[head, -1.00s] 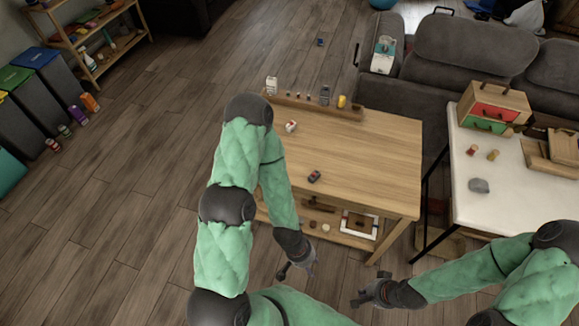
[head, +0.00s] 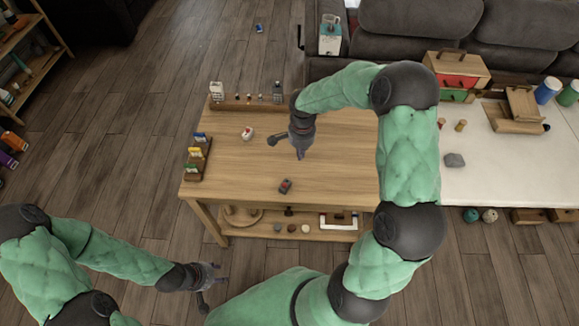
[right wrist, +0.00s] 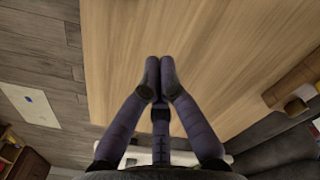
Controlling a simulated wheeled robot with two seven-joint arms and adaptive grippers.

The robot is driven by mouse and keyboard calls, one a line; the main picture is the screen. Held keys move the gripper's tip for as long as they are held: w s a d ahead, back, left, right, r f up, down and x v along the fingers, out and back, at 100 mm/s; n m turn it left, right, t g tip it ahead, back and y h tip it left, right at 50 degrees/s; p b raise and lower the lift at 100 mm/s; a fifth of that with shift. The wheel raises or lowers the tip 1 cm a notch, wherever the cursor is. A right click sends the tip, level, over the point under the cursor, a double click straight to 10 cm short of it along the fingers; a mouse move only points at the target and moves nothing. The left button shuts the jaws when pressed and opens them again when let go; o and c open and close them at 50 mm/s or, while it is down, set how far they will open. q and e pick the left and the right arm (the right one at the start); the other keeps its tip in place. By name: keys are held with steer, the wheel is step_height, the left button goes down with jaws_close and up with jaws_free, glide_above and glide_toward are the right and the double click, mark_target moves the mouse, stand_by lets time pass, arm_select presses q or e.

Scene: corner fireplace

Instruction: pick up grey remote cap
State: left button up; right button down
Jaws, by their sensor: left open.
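I cannot make out for sure which thing is the grey remote cap. A small dark grey block with red on it (head: 286,186) lies near the front of the wooden table (head: 232,170). A small white and red piece (head: 247,133) lies further back on the left. My left gripper (head: 213,290) is open and empty, in front of the table at lower left.
A wooden rack with small items (head: 240,105) stands along the table's back edge, and a card holder (head: 196,158) at its left edge. A white table (head: 480,185) with a grey stone (head: 454,160) is on the right. A sofa (head: 420,35) stands behind. The wooden table's middle is clear.

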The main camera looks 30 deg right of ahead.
mark_target(293, 179)
step_height(293, 179, down, 10)
steer(key=b, duration=0.3)
steer(key=shift+s+d+r, duration=0.1)
steer(key=shift+s+r, duration=0.05)
steer(key=shift+r, duration=0.05)
steer(key=a, duration=0.1)
steer(key=a+b, duration=0.1)
steer(key=shift+s+a+f, duration=0.15)
steer(key=shift+s+a, duration=0.4)
steer(key=shift+a, duration=0.35)
steer(key=shift+b, duration=0.3)
